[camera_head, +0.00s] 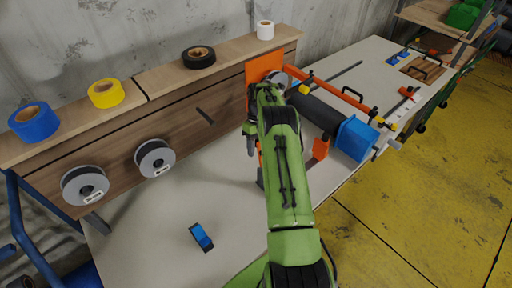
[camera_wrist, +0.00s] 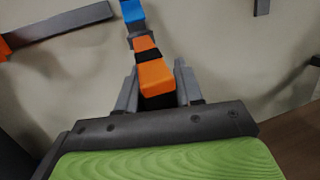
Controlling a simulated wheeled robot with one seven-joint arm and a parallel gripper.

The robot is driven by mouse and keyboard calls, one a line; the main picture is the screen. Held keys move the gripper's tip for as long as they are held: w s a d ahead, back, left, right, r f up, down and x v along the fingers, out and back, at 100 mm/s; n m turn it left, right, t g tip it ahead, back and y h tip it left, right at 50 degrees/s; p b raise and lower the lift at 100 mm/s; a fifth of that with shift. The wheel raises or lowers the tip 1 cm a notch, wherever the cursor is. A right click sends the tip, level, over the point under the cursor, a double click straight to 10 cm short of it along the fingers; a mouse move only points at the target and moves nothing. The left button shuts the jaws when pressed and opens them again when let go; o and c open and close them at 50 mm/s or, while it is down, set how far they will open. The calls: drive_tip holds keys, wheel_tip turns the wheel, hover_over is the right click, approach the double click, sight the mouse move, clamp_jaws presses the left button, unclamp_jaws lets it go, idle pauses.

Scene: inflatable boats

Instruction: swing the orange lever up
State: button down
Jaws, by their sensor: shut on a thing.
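The orange lever (camera_wrist: 157,78) shows in the wrist view as an orange piece with a black band, and a blue part (camera_wrist: 133,12) lies in line beyond it. My gripper (camera_wrist: 155,70) has its two grey fingers on either side of the orange end and is shut on it. In the head view my green arm reaches to the machine at the back of the bench and covers the gripping spot. The machine has an orange plate (camera_head: 263,67), a dark cylinder (camera_head: 314,112) and a blue block (camera_head: 355,138). The lever's exact angle is hard to tell.
A long orange bar (camera_head: 330,88) runs above the cylinder. A small blue item (camera_head: 201,237) lies on the pale bench (camera_head: 150,215). Blue (camera_head: 34,121), yellow (camera_head: 106,92) and black (camera_head: 199,57) tape rolls sit on the wooden ledge. The bench's front left is mostly clear.

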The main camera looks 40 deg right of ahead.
drive_tip(key=c, duration=0.8)
unclamp_jaws()
drive_tip(key=shift+w+f, duration=0.1)
drive_tip(key=v, duration=0.7)
drive_tip(key=shift+r, duration=0.3)
